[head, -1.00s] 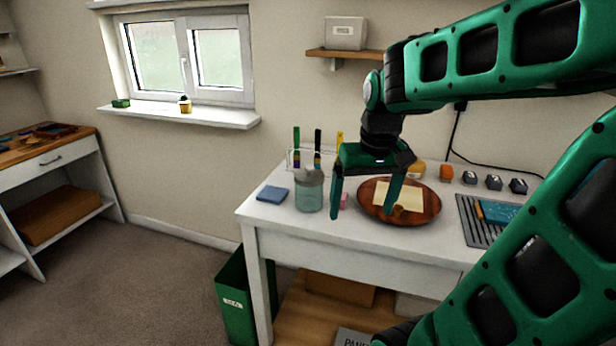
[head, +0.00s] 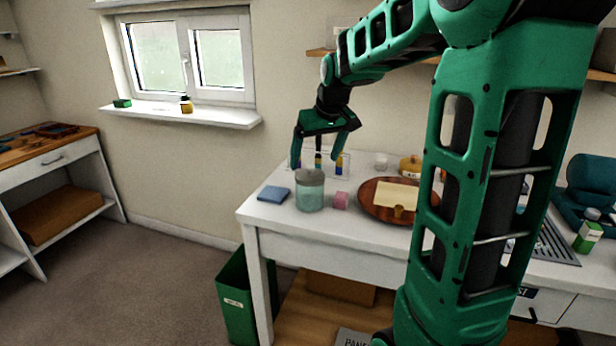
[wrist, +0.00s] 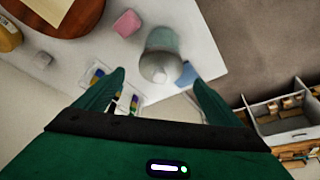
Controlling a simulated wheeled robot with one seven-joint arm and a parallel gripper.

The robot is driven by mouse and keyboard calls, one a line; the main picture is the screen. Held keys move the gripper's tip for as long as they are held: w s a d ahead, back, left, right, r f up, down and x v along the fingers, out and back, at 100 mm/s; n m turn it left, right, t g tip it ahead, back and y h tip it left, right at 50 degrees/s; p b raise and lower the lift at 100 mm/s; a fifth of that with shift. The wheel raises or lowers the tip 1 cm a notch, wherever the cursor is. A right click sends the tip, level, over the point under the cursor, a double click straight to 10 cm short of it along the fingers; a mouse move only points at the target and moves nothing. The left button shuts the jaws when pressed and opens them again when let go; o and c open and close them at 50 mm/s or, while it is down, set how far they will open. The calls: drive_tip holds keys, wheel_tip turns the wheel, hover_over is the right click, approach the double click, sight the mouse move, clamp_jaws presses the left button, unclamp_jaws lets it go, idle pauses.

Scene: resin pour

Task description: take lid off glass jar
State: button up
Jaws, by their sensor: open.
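The glass jar (head: 310,194) stands upright on the white table near its left end, with pale teal contents and a greyish lid (head: 309,174) on top. In the wrist view the jar (wrist: 162,40) is seen from above, with its lid (wrist: 154,67) nearest the camera. My gripper (head: 322,161) is open and empty. It hangs above and apparently a little behind the jar, with its fingers spread. In the wrist view the two green fingertips (wrist: 158,80) lie on either side of the lid, apart from it. I cannot tell the exact height gap.
A blue pad (head: 273,194) lies left of the jar and a pink block (head: 341,201) close on its right. A round wooden tray (head: 370,205) is further right. A rack with coloured tubes (head: 339,165) stands behind the jar. A green bin (head: 234,300) is on the floor.

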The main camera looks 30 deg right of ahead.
sight(311, 168)
drive_tip(key=x, duration=0.5)
drive_tip(key=shift+w+a, duration=0.1)
drive_tip(key=shift+w, duration=0.05)
drive_tip(key=c, duration=1.1)
